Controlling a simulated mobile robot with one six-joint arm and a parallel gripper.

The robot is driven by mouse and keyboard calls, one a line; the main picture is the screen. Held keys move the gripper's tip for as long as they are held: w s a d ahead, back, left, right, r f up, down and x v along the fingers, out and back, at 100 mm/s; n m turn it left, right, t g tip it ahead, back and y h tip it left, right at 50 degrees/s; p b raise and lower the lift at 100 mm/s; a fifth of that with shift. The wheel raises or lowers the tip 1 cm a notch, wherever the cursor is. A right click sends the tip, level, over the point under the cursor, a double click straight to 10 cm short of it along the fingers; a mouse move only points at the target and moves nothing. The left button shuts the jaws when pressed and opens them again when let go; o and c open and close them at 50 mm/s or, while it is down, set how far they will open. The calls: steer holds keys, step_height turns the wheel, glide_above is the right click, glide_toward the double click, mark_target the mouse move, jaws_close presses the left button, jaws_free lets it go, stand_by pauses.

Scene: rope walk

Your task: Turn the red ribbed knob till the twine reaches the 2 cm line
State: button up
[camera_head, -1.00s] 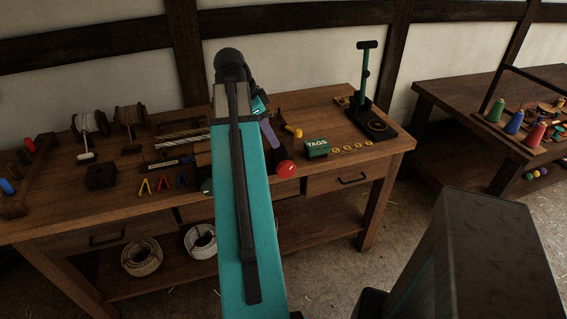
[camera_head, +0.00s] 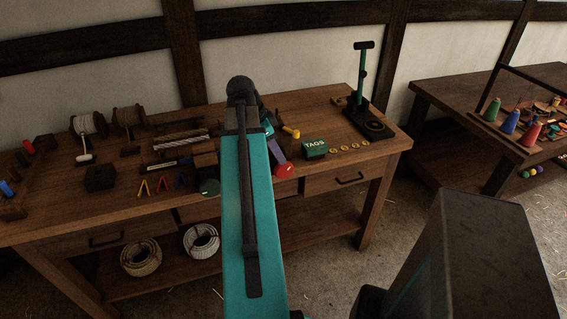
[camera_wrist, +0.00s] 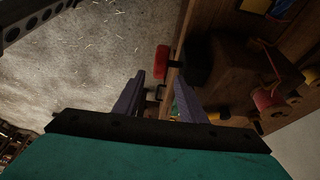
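The red knob (camera_head: 284,171) is at the front edge of the bench (camera_head: 330,166), right of my arm; its ribs are too small to make out. In the wrist view the red knob (camera_wrist: 162,63) lies just ahead of the fingertips, roughly in line with the gap between them. My gripper (camera_wrist: 159,78) is open, its two purple-grey fingers apart with nothing clearly held. In the head view one finger of my gripper (camera_head: 278,150) reaches down to the knob's upper left side; I cannot tell whether it touches. The twine and the 2 cm line cannot be made out.
A green TAGS box (camera_head: 315,149) and several yellow rings stand right of the knob, with a green-handled press (camera_head: 364,90) behind. A yellow peg (camera_head: 291,132) is close behind my gripper. A dark green round piece (camera_head: 210,187) is left of my arm. The floor in front is clear.

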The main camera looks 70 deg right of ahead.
mark_target(284, 170)
steer(key=shift+p+x, duration=0.55)
steer(key=shift+x, duration=2.75)
jaws_close()
